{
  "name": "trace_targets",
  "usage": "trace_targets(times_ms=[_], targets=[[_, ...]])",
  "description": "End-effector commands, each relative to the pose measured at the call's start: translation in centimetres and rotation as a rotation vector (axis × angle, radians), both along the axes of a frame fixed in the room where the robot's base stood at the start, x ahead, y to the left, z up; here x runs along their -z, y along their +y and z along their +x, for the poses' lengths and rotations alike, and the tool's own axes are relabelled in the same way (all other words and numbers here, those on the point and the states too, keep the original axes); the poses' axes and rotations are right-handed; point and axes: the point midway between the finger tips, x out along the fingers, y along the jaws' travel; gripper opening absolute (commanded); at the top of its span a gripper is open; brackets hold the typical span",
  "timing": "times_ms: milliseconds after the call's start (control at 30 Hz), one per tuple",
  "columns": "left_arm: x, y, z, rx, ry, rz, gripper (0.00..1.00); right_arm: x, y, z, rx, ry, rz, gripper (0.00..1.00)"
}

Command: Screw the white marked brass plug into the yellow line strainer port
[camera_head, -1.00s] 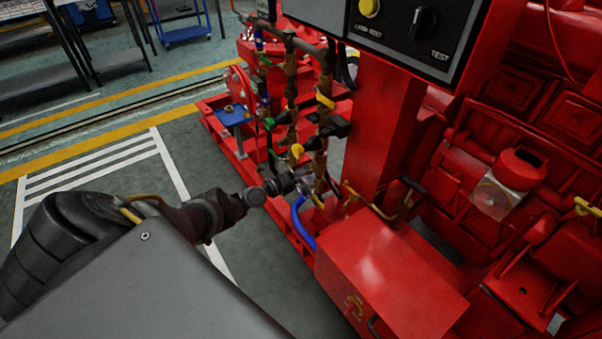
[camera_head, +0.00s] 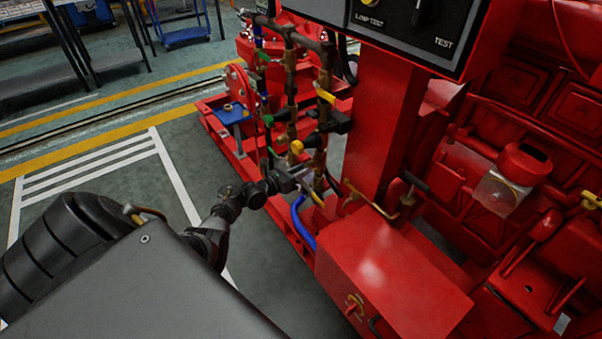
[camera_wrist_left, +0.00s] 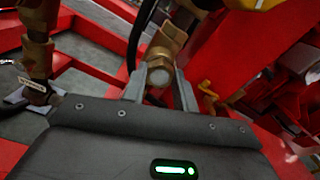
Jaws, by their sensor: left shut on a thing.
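My left gripper (camera_head: 303,182) is at the lower end of the brass pipework, beside the blue hose. In the left wrist view my left gripper (camera_wrist_left: 160,88) is shut on the brass plug (camera_wrist_left: 159,77), a hex piece with a white mark on its end face. The plug is in line with a brass strainer body (camera_wrist_left: 170,37) just beyond it, and they look touching. How deep the plug sits in the port is hidden. In the head view the plug is too small and covered to make out. My right gripper is not in view.
A yellow valve part (camera_head: 296,147) sits just above my left gripper. A blue hose (camera_head: 300,222) curves down beside it. A red box (camera_head: 390,275) and red post (camera_head: 380,120) stand to the right. Floor to the left (camera_head: 200,175) is clear.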

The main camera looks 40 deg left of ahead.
Motion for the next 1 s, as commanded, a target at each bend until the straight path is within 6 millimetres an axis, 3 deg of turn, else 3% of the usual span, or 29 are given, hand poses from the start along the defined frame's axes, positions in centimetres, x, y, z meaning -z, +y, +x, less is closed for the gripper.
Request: trace_targets(times_ms=[67, 500, 900, 933, 1000], targets=[[1.1, -0.9, -0.4, 0.018, 0.013, 0.019, 0.0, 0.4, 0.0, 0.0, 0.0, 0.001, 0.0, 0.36], [1.2, -0.8, -0.4, 0.017, -0.052, 0.235, 0.0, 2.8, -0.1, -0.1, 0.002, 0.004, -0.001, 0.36], [1.0, -0.9, -0.4, 0.017, -0.064, 0.273, 0.0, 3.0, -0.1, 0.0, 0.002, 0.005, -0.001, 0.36], [1.0, -0.9, -0.4, 0.017, -0.063, 0.273, 0.31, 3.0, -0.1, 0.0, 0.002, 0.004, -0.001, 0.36], [0.9, -0.9, -0.4, 0.017, -0.064, 0.273, 0.4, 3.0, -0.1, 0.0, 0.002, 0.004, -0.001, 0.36]])
